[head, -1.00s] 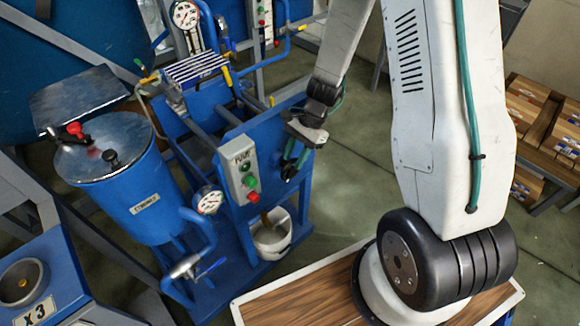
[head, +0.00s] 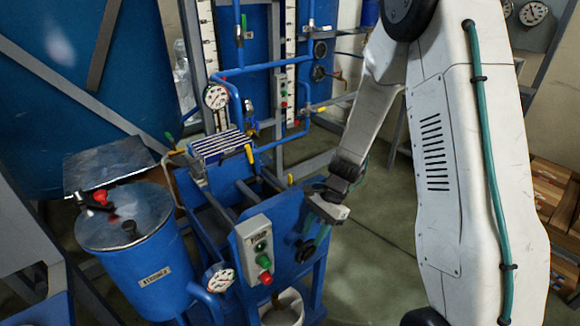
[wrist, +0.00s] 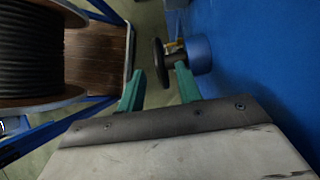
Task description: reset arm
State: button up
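My gripper (head: 314,246) hangs at the right side of the blue pump frame (head: 245,205), just right of the grey button box (head: 258,250). Its two green fingers (wrist: 160,72) are apart in the wrist view. A black round handwheel (wrist: 159,64) on a short blue pipe stub (wrist: 200,55) lies beyond and between the fingertips. The handwheel also shows in the head view (head: 305,251), beside the fingers. I cannot tell whether the fingers touch it. Nothing is clasped between them.
A blue tank (head: 150,262) with a metal lid stands left. A white bucket (head: 284,308) sits low under the frame. Pipes and gauges (head: 216,97) rise behind. Boxes (head: 552,190) are on a shelf at right. Open floor (head: 375,240) lies between the frame and my arm.

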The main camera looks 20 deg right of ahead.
notch_tip(320, 180, up, 12)
jog(key=s+a+n+h, duration=0.1)
jog(key=s+n, duration=0.2)
jog(key=n, duration=0.1)
jog(key=s+d+r+n+t+h, duration=0.1)
jog(key=s+r+n+t+h, duration=0.2)
jog(key=s+r+n, duration=0.7)
jog(key=s+r+h, duration=0.1)
jog(key=s+r, duration=0.6)
jog(key=s, duration=0.3)
jog(key=shift+d+h, duration=0.25)
jog(key=shift+h, duration=0.05)
jog(key=shift+w, duration=0.1)
